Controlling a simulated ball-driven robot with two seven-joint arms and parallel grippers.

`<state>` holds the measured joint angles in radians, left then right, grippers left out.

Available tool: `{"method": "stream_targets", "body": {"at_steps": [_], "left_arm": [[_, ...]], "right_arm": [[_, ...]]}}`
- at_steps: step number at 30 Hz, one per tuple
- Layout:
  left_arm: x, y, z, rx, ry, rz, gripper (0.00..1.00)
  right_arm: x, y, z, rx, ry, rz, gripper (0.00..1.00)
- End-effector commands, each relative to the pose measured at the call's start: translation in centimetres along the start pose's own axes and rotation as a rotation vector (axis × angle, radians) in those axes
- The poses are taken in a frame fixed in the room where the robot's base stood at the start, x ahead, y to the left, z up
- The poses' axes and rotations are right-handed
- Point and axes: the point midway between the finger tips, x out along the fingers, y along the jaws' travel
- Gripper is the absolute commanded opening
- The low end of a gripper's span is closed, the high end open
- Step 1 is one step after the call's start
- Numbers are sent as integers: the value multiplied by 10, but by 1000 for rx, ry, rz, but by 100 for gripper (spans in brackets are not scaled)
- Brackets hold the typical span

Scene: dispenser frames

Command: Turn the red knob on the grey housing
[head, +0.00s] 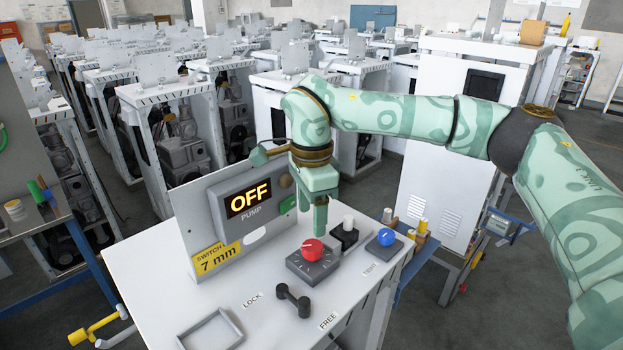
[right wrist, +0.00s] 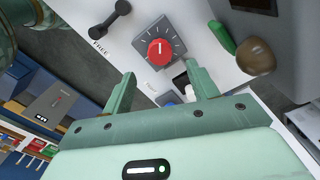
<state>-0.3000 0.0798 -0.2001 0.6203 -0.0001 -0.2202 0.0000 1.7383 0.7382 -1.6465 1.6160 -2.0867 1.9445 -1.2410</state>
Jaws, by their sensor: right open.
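The red knob (head: 313,249) sits on top of the grey housing (head: 325,266) on the white bench top. In the right wrist view the red knob (right wrist: 160,51) shows a pale pointer line, and the housing (right wrist: 178,38) has tick marks around it. My right gripper (head: 318,222) is above and slightly behind the knob, fingers pointing down, in the head view. In the right wrist view its open fingers (right wrist: 161,76) are apart, with the knob just beyond the gap between their tips. It does not appear to touch the knob. My left gripper is not in view.
A panel (head: 216,213) with a lit OFF display stands behind the knob. A blue knob (head: 386,237) and a black switch base (head: 345,240) are to the right. A dark lever (head: 293,299) lies in front between LOCK and FREE labels. A white cabinet (head: 440,170) stands behind right.

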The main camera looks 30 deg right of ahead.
Motion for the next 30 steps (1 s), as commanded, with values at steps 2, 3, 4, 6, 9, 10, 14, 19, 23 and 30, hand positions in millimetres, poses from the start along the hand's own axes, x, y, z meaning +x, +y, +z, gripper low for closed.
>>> {"method": "stream_targets", "body": {"at_steps": [2, 3, 4, 6, 9, 10, 14, 19, 23, 30], "left_arm": [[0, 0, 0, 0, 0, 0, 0], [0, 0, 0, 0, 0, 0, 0], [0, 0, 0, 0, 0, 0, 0], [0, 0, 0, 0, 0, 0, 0], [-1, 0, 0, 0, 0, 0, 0], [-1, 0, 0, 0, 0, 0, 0], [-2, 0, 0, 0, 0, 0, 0], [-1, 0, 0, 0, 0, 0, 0], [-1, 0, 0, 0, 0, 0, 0], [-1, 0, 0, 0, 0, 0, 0]], "right_arm": [[-23, -1, 0, 1, 1, -6, 59], [-33, -1, 0, 2, 0, -4, 59], [-40, -1, 0, 2, 0, -5, 59], [-54, -1, 0, 2, 0, -5, 59], [-69, -1, 0, 0, 1, -2, 59], [-72, -1, 0, 1, 1, -1, 59], [-80, 0, 0, 1, 1, 0, 59], [-80, 0, 0, 1, 1, 1, 59], [-80, 0, 0, 1, 1, 0, 59], [-80, 0, 0, 1, 0, 0, 59]]}}
